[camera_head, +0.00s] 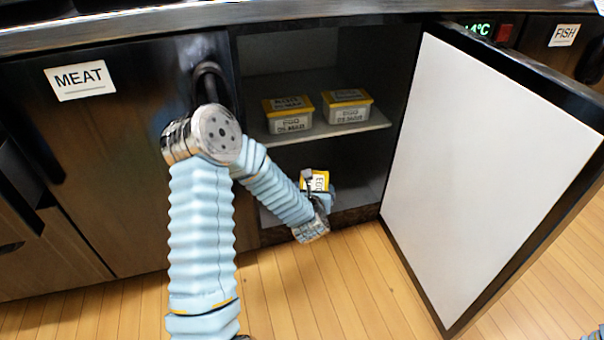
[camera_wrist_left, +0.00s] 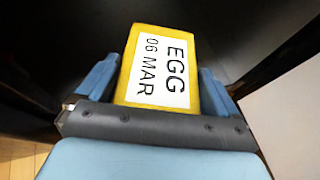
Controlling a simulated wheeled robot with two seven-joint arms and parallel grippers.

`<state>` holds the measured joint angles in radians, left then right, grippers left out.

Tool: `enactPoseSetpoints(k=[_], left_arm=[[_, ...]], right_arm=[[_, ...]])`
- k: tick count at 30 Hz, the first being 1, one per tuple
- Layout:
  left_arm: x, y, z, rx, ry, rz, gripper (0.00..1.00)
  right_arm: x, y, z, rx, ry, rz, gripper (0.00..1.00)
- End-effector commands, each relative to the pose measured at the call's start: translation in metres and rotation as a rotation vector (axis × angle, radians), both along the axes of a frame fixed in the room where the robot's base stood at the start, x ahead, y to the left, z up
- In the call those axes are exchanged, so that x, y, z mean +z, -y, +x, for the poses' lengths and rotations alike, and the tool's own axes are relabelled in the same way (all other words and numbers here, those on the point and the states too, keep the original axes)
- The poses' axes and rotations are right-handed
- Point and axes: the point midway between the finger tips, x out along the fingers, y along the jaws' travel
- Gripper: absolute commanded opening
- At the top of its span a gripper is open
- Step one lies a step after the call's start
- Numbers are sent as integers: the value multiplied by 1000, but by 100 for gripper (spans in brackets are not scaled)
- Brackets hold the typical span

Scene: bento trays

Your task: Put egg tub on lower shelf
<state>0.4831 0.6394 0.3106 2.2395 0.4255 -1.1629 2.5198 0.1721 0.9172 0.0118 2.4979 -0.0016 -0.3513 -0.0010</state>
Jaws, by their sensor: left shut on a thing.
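The egg tub (camera_wrist_left: 160,68) has a yellow lid with a white label reading "EGG 06 MAR". It also shows in the head view (camera_head: 317,180), partly hidden by my left gripper. My left gripper (camera_wrist_left: 162,80) is shut on the tub, one blue finger on each side. In the head view the left gripper (camera_head: 318,190) is inside the open fridge, low, over the lower shelf (camera_head: 350,208). Whether the tub touches the shelf cannot be told. My right gripper is not in view.
Two yellow-lidded tubs (camera_head: 289,114) (camera_head: 347,106) stand on the upper shelf (camera_head: 375,122), above my left gripper. The white-lined fridge door (camera_head: 485,160) is open to the right. A closed "MEAT" door (camera_head: 110,160) is on the left. The wooden floor (camera_head: 340,290) in front is clear.

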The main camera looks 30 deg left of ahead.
Motion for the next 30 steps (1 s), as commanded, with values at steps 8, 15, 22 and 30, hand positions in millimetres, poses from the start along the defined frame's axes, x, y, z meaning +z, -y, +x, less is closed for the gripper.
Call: enactPoseSetpoints(k=[8, 15, 22, 30], left_arm=[[22, -95, -2, 329, 15, -5, 51], [7, -94, 29, 373, 16, -12, 51], [-27, -73, 88, 373, 15, -10, 51], [-67, -62, 120, 372, 15, -9, 51]], right_arm=[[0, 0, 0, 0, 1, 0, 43], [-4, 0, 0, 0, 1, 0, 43], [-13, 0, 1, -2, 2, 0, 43], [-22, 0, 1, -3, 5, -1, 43]])
